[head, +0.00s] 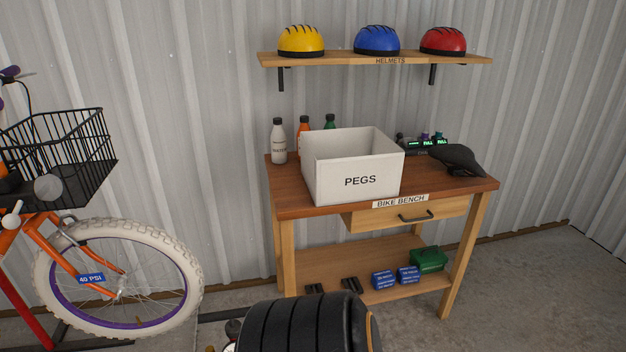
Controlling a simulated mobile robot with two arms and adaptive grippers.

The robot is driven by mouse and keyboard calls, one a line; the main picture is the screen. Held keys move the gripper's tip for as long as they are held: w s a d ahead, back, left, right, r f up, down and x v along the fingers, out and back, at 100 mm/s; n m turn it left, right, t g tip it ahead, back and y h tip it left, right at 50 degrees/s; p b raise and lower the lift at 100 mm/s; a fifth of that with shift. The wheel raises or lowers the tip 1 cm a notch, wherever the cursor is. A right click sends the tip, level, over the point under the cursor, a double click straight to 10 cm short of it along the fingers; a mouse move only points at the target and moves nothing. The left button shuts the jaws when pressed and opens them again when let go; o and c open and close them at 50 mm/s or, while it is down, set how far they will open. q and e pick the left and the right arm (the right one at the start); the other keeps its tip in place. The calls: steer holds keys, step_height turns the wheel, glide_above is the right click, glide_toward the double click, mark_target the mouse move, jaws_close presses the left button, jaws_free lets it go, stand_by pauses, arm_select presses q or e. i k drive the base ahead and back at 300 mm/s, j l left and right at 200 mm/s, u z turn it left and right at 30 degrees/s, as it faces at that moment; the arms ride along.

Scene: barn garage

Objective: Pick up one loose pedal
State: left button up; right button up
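Two small dark pieces that look like loose pedals lie on the lower shelf (330,265) of the bike bench, toward its left. The left pedal (314,288) is near the shelf's front edge. The right pedal (351,285) is a short way to its right, left of the blue boxes. They are apart and small in the head view, so detail is hard to tell. Neither of my grippers is in view.
The bench top (452,188) bears a white PEGS box (330,185), bottles and a black saddle (457,159). Blue boxes (383,279) and a green box (428,260) share the lower shelf. A bicycle wheel (185,270) stands left. A large black ribbed object (300,325) fills the bottom foreground.

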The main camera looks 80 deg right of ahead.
mark_target(359, 288)
steer(key=z, duration=3.45)
